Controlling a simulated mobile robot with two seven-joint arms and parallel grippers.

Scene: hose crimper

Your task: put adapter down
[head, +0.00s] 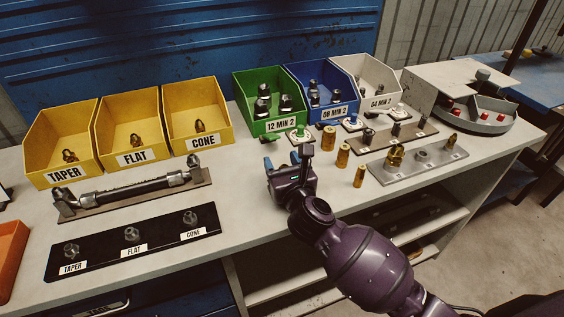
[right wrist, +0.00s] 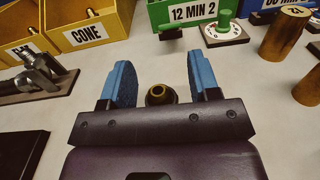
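My right gripper (head: 288,160) is over the bench in front of the green bin. In the right wrist view its two blue fingers (right wrist: 162,85) stand apart. A small dark adapter with a brass-coloured rim (right wrist: 161,95) is between them, with a visible gap on each side. It appears to stand on the bench top, though its lower part is hidden by the gripper body. In the head view I cannot make out this adapter behind the gripper. My left gripper is not in view.
Yellow bins (head: 132,157) stand at the back left; green (head: 280,126), blue and white bins stand further right. A hose assembly (head: 130,190) and a black labelled board (head: 105,249) lie left. Brass cylinders (head: 343,156) stand close to the right of my gripper.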

